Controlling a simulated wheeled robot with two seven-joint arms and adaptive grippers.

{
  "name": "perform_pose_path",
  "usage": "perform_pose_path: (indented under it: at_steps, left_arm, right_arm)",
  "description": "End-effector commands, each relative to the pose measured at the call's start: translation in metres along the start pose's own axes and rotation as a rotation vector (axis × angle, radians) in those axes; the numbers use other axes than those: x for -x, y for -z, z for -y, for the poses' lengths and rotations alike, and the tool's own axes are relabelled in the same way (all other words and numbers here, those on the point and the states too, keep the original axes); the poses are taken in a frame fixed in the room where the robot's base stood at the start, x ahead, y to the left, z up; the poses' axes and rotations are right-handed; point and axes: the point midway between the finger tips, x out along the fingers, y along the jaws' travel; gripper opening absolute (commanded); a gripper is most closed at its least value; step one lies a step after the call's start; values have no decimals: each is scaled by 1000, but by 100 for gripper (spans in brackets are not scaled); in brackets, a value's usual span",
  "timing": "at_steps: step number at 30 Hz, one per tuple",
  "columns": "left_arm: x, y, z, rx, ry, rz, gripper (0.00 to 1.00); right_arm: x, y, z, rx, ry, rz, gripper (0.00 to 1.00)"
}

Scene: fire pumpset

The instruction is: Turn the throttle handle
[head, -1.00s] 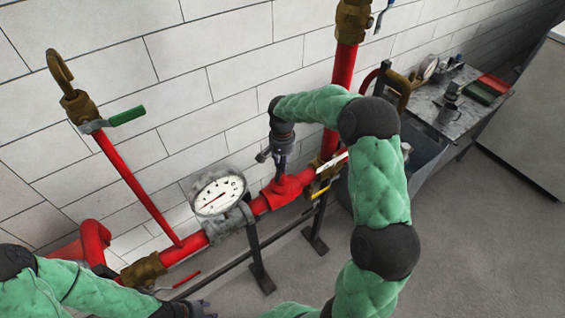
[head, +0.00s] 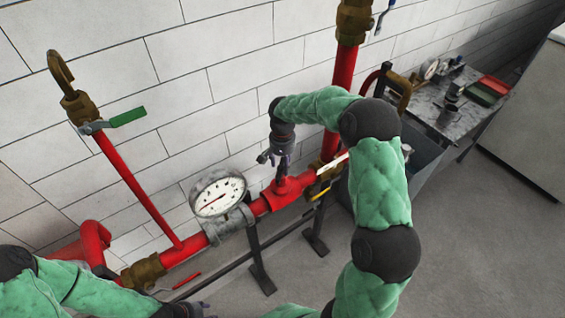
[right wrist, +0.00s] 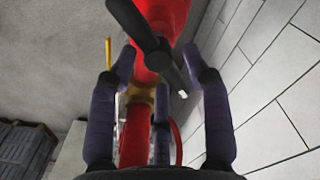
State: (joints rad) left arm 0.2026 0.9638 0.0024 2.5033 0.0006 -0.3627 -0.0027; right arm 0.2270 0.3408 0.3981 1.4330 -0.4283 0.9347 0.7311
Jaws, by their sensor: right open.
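The throttle handle (right wrist: 152,38) is a black bar with a round hub on the red pipe, at the top middle of the right wrist view. In the head view its dark stem (head: 283,168) rises from the red valve body (head: 285,190), right of the gauge. My right gripper (right wrist: 161,68) is open, its dark fingers spread just short of the handle, with no clear contact. In the head view the right gripper (head: 274,157) is just above the valve, partly covering the handle. My left gripper (head: 197,311) is at the bottom edge, mostly cut off.
A round white gauge (head: 218,194) is on the pipe to the left. A brass valve with a green lever (head: 127,116) stands further left. A vertical red pipe (head: 343,70) rises behind my right arm. A grey metal table (head: 430,116) with tools stands at right. The floor at right is clear.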

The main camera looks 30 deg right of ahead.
Motion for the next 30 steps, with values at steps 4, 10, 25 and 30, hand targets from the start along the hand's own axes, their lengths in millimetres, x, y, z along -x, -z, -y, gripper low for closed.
perform_pose_path:
  at_steps: [4, 10, 25, 30]
  left_arm:
    - [0, 0, 0, 0, 0, 0, 40]
    - [0, 0, 0, 0, 0, 0, 40]
    - [0, 0, 0, 0, 0, 0, 40]
    - [0, 0, 0, 0, 0, 0, 40]
  right_arm:
    - [15, 1, 0, -1, 2, -4, 49]
    - [52, 2, 1, 0, 3, -6, 49]
    - [117, 0, 0, 1, 1, -1, 49]
    - [119, 0, 0, 1, 1, -1, 49]
